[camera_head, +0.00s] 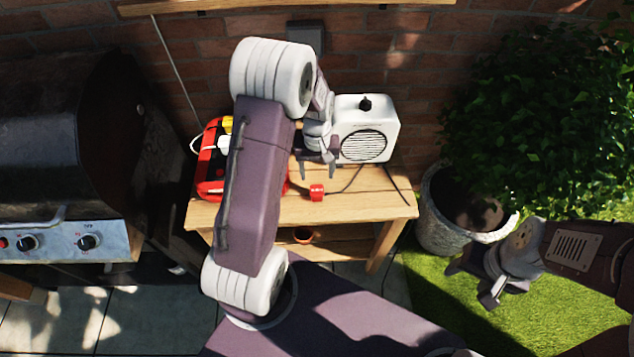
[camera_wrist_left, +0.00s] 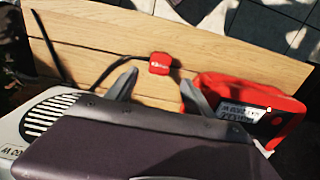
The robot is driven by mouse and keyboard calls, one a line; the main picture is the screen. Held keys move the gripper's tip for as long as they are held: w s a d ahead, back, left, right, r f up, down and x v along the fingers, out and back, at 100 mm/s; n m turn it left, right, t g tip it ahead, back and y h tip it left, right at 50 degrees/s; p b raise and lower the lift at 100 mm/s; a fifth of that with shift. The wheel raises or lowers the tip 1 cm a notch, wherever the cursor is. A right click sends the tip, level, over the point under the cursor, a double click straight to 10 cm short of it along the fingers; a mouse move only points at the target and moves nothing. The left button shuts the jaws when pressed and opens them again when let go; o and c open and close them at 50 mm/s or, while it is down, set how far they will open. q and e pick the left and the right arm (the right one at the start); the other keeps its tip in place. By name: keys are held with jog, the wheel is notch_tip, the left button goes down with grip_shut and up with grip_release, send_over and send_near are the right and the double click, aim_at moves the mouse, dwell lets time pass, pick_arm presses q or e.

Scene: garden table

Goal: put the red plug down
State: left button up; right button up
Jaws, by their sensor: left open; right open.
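The red plug (camera_head: 317,192) lies on the wooden table (camera_head: 360,209), near its front edge. In the left wrist view the plug (camera_wrist_left: 159,63) rests on the boards just beyond my fingertips, with a dark cord running from it toward the white speaker. My left gripper (camera_head: 318,174) is open and empty, just behind the plug in the head view. The plug appears clear of both fingers (camera_wrist_left: 158,82). My right gripper (camera_head: 471,286) is open and empty, off to the right above the grass.
A white speaker (camera_head: 365,131) stands on the table's right side. A red box-shaped unit (camera_head: 210,183) stands at the left, partly hidden by my left arm; its side also shows in the wrist view (camera_wrist_left: 245,112). A grill (camera_head: 60,180) is at left and a potted bush (camera_head: 445,215) at right.

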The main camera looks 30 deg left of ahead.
pick_arm(q)
jog(key=s+d+r+m, duration=0.2)
jog(key=s+d+m, duration=0.1)
jog(key=s, duration=0.3)
jog(key=s+d+r+m+t, duration=0.1)
jog(key=s+d+r+m, duration=0.2)
jog(key=s, duration=0.3)
jog(key=shift+s+d+r, duration=0.3)
jog(key=shift+d+r, duration=0.05)
jog(key=shift+d, duration=0.4)
